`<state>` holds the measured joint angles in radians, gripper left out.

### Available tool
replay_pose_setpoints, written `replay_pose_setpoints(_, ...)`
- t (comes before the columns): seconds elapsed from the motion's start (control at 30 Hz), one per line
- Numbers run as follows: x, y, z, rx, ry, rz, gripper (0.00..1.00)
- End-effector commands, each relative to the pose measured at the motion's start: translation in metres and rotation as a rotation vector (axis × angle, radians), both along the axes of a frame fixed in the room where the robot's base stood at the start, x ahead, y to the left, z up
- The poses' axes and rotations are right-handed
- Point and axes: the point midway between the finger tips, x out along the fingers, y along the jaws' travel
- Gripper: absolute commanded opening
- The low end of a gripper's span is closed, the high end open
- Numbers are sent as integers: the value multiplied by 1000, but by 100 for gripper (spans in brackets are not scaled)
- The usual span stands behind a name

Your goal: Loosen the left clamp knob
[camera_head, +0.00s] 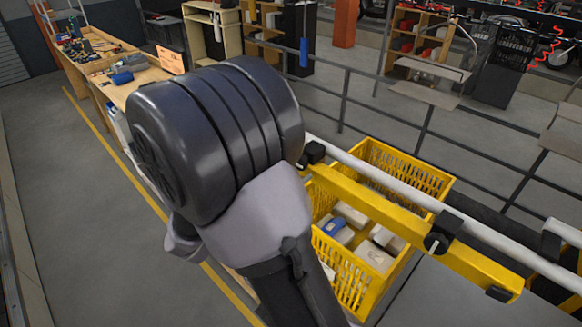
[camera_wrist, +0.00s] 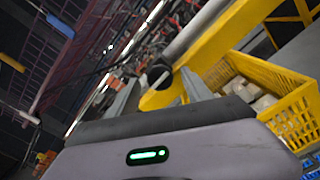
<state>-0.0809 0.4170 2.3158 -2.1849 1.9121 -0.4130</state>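The left clamp (camera_head: 313,152) is a small black part at the left end of the yellow beam (camera_head: 400,214), beside a pale rail; my arm partly covers it in the head view. In the wrist view, a round dark clamp knob (camera_wrist: 158,74) stands on the yellow beam (camera_wrist: 222,34), beyond the fingertips and between them in the picture. I cannot tell for certain which clamp it belongs to. My gripper (camera_wrist: 158,92) is open, its two grey fingers apart with nothing held. The head view does not show the fingers; my large dark arm joint fills the middle.
A second black clamp knob (camera_head: 437,242) is farther right on the beam. A yellow crate (camera_head: 360,285) with boxes stands below the beam; a crate (camera_wrist: 293,118) shows at right in the wrist view. A dark railing (camera_head: 425,130) runs behind. The left floor is clear.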

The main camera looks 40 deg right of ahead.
Motion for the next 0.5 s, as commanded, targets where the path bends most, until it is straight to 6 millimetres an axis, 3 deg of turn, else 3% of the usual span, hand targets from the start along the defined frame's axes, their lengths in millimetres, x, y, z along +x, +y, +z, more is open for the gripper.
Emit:
replay_pose_setpoints(0.17,0,2,0,0,-1,1,58)
replay_pose_setpoints(0.27,0,14,0,-1,-2,4,58)
replay_pose_setpoints(0.5,-5,89,-1,0,-3,9,58)
